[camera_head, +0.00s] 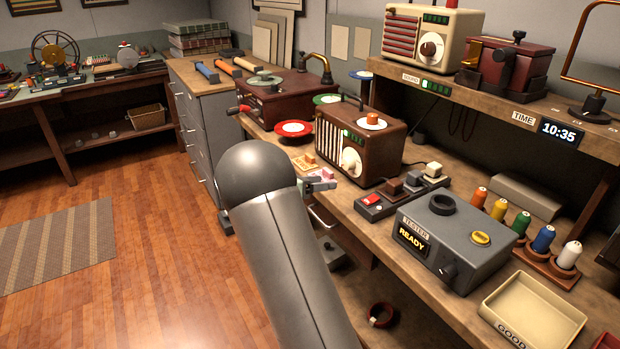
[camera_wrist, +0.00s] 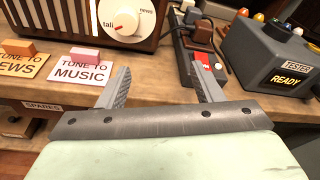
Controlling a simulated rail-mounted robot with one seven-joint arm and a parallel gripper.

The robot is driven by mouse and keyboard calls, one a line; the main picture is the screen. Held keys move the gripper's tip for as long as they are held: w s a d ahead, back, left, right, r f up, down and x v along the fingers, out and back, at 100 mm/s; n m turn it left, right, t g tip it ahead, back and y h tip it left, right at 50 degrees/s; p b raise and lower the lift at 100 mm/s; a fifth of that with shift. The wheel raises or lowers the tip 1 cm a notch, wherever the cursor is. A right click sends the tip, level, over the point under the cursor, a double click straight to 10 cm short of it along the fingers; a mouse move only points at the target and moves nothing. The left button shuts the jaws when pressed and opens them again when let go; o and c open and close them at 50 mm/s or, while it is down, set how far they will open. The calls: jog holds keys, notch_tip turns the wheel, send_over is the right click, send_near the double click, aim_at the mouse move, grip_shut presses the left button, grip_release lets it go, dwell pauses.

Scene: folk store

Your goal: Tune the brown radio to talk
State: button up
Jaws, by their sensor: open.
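The brown radio (camera_head: 386,150) stands on the workbench, its front facing the aisle. It has a slatted grille, a small green display and a cream dial (camera_head: 350,162). In the wrist view the dial (camera_wrist: 125,18) is near the top, cut by the frame edge. "News" is printed at its right and a partly legible "talk" at its left. A small red mark sits at the knob's lower left. My gripper (camera_wrist: 163,82) is open and empty, short of the radio and below the dial, at the bench's front edge. In the head view my arm partly hides my gripper (camera_head: 320,184).
Cards "Tune to music" (camera_wrist: 82,68) and "Tune to news" (camera_wrist: 18,66) lie before the radio with small blocks on them. A switch strip (camera_head: 385,200) and a grey tester (camera_head: 455,240) reading "Ready" stand to the right. A cream radio (camera_head: 440,35) is on the shelf above.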

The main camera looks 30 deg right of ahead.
aim_at(345, 165)
jog(key=shift+w+d+f+n+t+h+b, duration=0.15)
jog(key=shift+w+d+n+t+h+b, duration=0.4)
jog(key=shift+d, duration=1.25)
jog(key=shift+w+d+f+n+g+h+b, duration=0.2)
jog(key=shift+w+d+n+b, duration=0.65)
jog(key=shift+d, duration=1)
jog(key=shift+w+d+f+n+t+h+b, duration=0.1)
jog(key=shift+w+d+n+t+h+b, duration=0.3)
jog(key=shift+w+d, duration=1)
jog(key=shift+s+d+r, duration=0.15)
jog(key=shift+s+d, duration=0.2)
jog(key=shift+d, duration=0.25)
jog(key=shift+d+p, duration=0.1)
jog(key=shift+p, duration=0.3)
jog(key=c, duration=0.7)
